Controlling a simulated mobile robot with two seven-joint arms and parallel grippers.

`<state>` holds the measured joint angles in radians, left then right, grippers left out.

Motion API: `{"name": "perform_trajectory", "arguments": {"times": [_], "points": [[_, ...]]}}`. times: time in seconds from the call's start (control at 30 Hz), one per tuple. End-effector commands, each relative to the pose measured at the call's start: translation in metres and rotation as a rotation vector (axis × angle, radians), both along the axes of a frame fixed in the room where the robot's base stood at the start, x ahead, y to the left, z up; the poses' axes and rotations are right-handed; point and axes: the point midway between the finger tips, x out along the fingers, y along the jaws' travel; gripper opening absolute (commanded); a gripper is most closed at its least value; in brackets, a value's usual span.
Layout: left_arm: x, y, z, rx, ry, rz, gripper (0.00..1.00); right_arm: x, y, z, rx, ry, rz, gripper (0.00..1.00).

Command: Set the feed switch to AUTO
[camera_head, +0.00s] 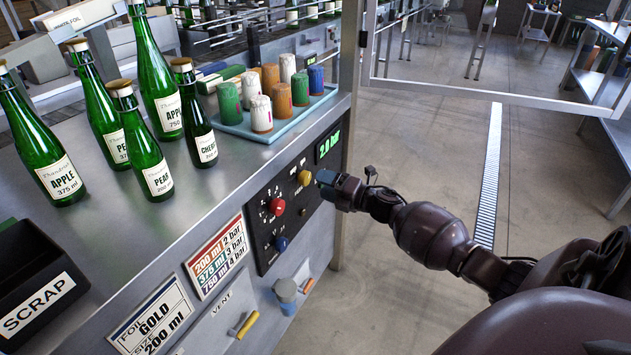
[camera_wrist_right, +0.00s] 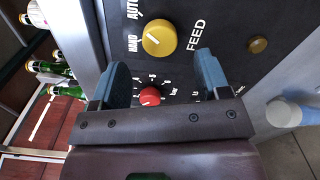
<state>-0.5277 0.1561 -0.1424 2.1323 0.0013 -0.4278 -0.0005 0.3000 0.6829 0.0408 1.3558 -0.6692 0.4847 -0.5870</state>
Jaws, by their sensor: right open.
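The feed switch is a round yellow knob (camera_head: 304,177) on the black control panel (camera_head: 265,229) at the front of the machine. In the right wrist view the yellow knob (camera_wrist_right: 159,38) lies beside the word FEED, with the labels AUTO and a partly legible one to its left. A pale mark shows on the knob's left part; its exact setting is hard to tell. My right gripper (camera_head: 322,183) is just right of the knob. In the wrist view its blue fingers (camera_wrist_right: 161,78) are open and empty, pointing at the panel, with the knob beyond the gap. My left gripper is not in view.
A red knob (camera_head: 277,206) and a blue knob (camera_head: 281,243) are close by on the panel, below a green display (camera_head: 328,144). Bottles (camera_head: 157,80) and a tray (camera_head: 270,132) of colored capsules stand on the counter above. A blue-grey cup-like part (camera_head: 286,293) juts out below.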

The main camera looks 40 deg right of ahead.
Motion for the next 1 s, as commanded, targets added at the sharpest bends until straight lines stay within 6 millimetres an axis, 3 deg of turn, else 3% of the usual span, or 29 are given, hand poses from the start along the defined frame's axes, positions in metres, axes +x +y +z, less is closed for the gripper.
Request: {"name": "perform_trajectory", "arguments": {"times": [0.2,0.4,1.0], "points": [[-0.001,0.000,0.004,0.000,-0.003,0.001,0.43,-0.034,-0.014,0.001,-0.002,-0.001,0.000,0.69],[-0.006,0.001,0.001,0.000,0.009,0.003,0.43,-0.052,-0.022,0.000,-0.001,-0.001,-0.001,0.69],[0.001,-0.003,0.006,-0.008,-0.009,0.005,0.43,-0.056,-0.023,0.000,-0.001,0.000,0.000,0.69]]}}
